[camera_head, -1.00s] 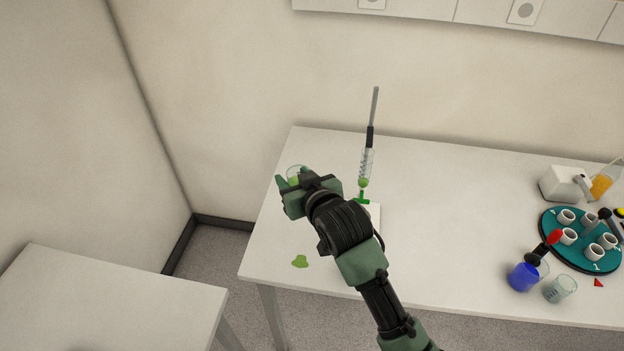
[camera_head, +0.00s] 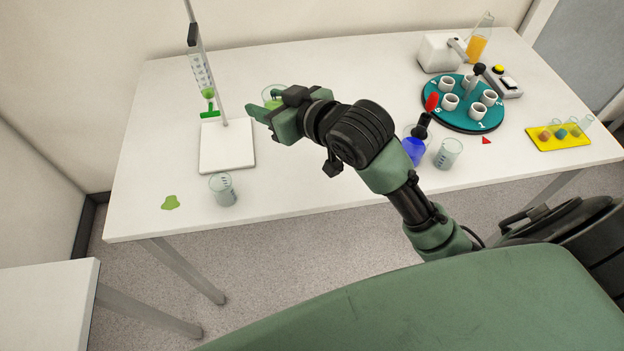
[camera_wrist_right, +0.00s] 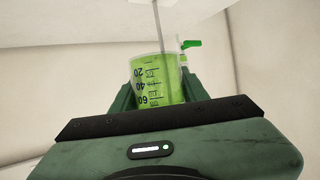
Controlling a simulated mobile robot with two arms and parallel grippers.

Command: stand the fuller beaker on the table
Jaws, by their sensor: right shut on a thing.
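My right gripper (camera_head: 266,114) is shut on a clear beaker of green liquid (camera_head: 272,92) and holds it near the table (camera_head: 310,165), right of the burette stand. I cannot tell from the head view whether it touches the tabletop. In the right wrist view the green beaker (camera_wrist_right: 158,82) sits between the fingers, its printed scale showing and green liquid filling much of it. Another clear beaker (camera_head: 223,190), seemingly empty, stands upright by the front of the stand base. My left gripper is out of view.
The burette (camera_head: 203,75) with green liquid hangs over its white stand base (camera_head: 227,146). A green spill (camera_head: 170,202) lies at front left. A blue-filled beaker (camera_head: 412,150), an empty-looking beaker (camera_head: 448,153) and a teal carousel (camera_head: 435,108) stand to the right. The middle front is clear.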

